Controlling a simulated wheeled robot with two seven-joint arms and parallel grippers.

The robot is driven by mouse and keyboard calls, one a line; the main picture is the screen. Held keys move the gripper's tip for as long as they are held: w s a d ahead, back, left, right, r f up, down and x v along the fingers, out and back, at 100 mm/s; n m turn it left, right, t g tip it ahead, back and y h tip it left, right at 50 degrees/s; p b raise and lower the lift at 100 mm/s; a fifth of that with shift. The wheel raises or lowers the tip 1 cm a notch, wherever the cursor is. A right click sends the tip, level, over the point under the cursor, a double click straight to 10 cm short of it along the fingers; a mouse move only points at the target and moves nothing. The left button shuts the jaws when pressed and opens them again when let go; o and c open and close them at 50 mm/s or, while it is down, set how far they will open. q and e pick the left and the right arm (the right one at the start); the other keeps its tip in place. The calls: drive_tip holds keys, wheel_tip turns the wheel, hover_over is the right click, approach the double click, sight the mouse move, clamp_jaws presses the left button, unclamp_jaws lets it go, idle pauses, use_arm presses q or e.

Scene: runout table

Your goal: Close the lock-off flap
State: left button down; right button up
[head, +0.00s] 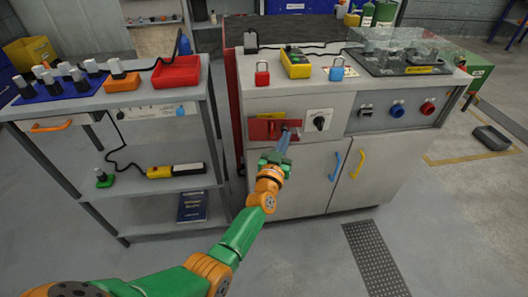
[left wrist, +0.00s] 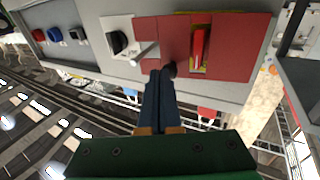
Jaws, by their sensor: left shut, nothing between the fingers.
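A red lock-off plate (head: 262,129) is on the front of the grey cabinet. In the left wrist view the red plate (left wrist: 240,50) has a yellow-edged slot with a red lever (left wrist: 198,47) showing in it. A pale pin (left wrist: 146,53) sticks out beside the slot. Which part of the red is the flap, and how far it stands open, I cannot tell. My left gripper (head: 284,140) is shut and empty, its fingertips (left wrist: 167,72) at the plate's edge between pin and lever. Whether they touch it is unclear. My right gripper is not in view.
A black rotary knob (head: 319,121) is right of the plate. Blue (head: 335,167) and yellow (head: 358,164) door handles are below. A red padlock (head: 262,76), a yellow device (head: 295,65) and a blue padlock (head: 336,71) stand on top. A shelf unit (head: 160,187) is at left.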

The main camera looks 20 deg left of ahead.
use_arm(q)
drive_tip(key=shift+w+d+r+b, duration=0.1)
drive_tip(key=shift+w+b, duration=0.35)
drive_tip(key=shift+w, duration=0.75)
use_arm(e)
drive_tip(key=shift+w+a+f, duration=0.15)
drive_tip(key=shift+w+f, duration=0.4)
use_arm(q)
drive_tip(key=shift+r, duration=0.2)
